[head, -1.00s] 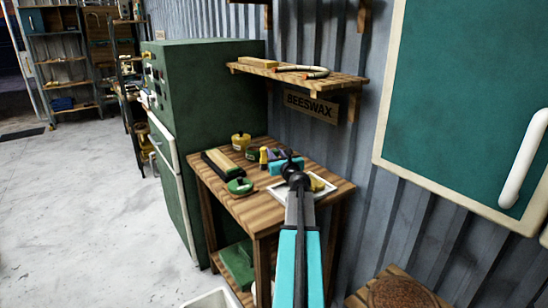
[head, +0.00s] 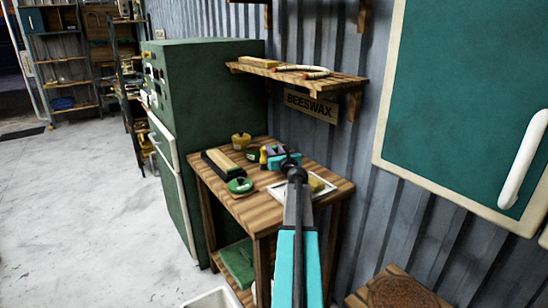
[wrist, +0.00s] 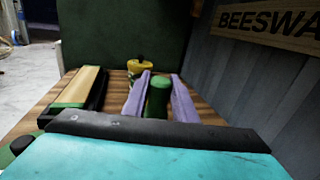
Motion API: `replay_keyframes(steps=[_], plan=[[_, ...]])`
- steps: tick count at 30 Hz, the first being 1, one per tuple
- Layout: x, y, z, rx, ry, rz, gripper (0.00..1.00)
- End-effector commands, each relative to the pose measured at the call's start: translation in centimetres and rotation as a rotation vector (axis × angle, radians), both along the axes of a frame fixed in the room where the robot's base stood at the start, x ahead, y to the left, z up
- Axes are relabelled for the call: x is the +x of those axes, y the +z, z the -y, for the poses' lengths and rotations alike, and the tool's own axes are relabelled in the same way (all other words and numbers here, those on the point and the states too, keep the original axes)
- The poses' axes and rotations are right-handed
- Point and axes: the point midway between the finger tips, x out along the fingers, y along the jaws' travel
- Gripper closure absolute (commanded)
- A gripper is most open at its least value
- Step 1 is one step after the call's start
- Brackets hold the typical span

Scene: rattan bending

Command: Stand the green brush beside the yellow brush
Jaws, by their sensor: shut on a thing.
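My gripper (wrist: 160,98) shows as two purple fingers in the wrist view, shut on the green brush (wrist: 158,95), whose rounded green end sits upright between them. In the head view my gripper (head: 283,156) is over the back right of the small wooden table; the brush in it cannot be made out there. A small upright yellow thing (head: 263,156), seemingly the yellow brush, stands just left of my gripper. Its details are too small to tell, and I cannot make it out in the wrist view. Whether the green brush touches the tabletop is hidden.
A yellow pot (head: 241,141) and a small green jar (head: 252,154) stand at the table's back. A dark-based block (head: 222,163) and a round green item (head: 240,186) lie left. A white tray (head: 328,185) is right. The wooden table (head: 255,213) has bare wood in front; a shelf (head: 300,76) overhangs behind.

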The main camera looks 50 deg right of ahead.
Motion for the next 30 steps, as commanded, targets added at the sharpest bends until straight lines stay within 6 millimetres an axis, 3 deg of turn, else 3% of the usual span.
replay_keyframes(steps=[3,7,23,24,26,30], plan=[[0.0,-2.0,-0.1,0.002,0.000,-0.002,1.00],[-0.1,-3.2,-0.1,0.001,0.000,0.000,1.00],[-0.1,-3.9,-0.1,0.001,0.000,-0.001,1.00],[-0.1,-3.8,-0.1,0.001,0.000,-0.001,0.68],[-0.1,-3.8,-0.1,0.001,0.000,-0.001,0.58],[-0.1,-3.8,-0.1,0.001,0.000,-0.001,0.56]])
